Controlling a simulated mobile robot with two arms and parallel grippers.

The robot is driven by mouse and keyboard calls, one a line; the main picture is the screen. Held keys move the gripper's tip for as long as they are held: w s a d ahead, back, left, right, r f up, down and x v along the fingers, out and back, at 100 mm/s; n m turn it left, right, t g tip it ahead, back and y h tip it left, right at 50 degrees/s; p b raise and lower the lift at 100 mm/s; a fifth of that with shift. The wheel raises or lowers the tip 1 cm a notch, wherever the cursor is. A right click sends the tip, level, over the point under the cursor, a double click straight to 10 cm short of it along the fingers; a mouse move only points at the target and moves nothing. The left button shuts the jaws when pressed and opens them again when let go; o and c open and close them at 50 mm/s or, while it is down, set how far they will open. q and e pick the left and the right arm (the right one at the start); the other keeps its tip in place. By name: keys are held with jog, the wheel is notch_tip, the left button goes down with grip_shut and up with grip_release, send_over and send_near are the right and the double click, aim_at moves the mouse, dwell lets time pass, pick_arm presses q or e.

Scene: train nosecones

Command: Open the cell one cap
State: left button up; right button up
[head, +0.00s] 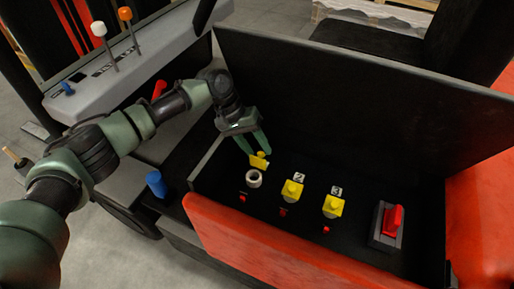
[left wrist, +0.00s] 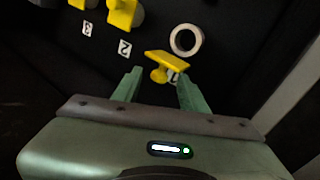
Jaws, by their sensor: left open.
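The cell one cap (head: 260,160) is yellow and stands swung back off its white round cell opening (head: 253,179), which is uncovered. In the left wrist view the cap (left wrist: 168,62) is tilted beside the white ring (left wrist: 186,40) and partly covers the label 1. My left gripper (head: 260,151) is open, with its fingertips close to the cap. In the left wrist view its two green fingers (left wrist: 158,78) are apart, with the cap just beyond the tips; I cannot tell whether they touch. My right gripper is not in view.
Cell two's yellow cap (head: 291,189) and cell three's yellow cap (head: 332,205) sit closed to the right. A red switch (head: 393,219) is at the far right. A raised black lid (head: 360,110) stands behind; a red front panel (head: 280,245) edges the box. A blue knob (head: 156,184) is left.

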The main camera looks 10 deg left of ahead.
pick_arm(q)
jog(key=b+v, duration=0.1)
jog(key=v, duration=0.6)
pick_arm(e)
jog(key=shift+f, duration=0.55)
pick_arm(q)
jog(key=shift+r, duration=0.1)
